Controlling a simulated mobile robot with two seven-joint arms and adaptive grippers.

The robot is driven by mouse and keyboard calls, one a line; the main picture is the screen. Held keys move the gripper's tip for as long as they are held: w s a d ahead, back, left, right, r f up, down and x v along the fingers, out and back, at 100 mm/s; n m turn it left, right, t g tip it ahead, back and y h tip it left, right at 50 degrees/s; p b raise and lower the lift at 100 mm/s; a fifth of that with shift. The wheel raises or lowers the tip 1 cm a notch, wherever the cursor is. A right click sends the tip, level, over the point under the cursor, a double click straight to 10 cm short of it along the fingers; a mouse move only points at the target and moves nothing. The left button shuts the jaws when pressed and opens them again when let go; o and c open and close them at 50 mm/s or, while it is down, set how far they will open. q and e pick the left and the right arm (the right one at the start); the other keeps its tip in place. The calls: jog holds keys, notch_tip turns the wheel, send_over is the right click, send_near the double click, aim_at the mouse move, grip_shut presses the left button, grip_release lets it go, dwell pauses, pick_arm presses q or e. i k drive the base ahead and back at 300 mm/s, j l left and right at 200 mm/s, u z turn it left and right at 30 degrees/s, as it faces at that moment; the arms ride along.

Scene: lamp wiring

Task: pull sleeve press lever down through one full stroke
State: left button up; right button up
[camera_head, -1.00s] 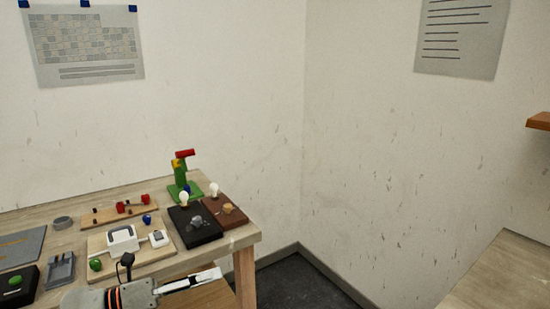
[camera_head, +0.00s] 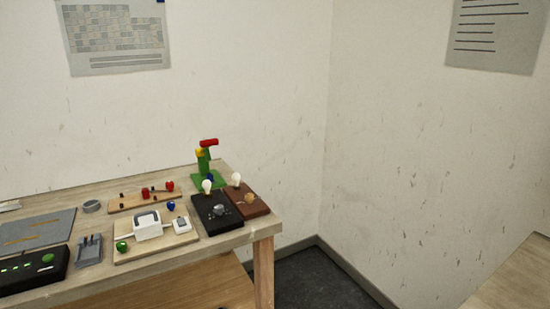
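The sleeve press appears to be the green upright device (camera_head: 203,165) at the back right of the workbench. Its red lever handle (camera_head: 209,142) sticks out at the top, raised and roughly level. A yellow part (camera_head: 199,152) sits just below the handle, and a green base plate carries the upright. The press's lower front is partly hidden behind a small bulb. Neither of my grippers shows in the head view now.
A black box (camera_head: 213,212) and a brown block (camera_head: 247,203), both with bulbs, stand in front of the press. A wooden board (camera_head: 154,243) with white fittings lies to the left. The workbench edge (camera_head: 262,234) is at right; floor (camera_head: 318,278) is clear beyond it.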

aim_at(205, 146)
jog(key=i+j, duration=0.35)
jog(key=j, duration=0.2)
jog(key=i+j+u, duration=0.1)
jog(key=i+j, duration=0.25)
jog(key=j, duration=0.15)
jog(key=i+j, duration=0.4)
jog(key=j+u, duration=0.05)
jog(key=j, duration=0.05)
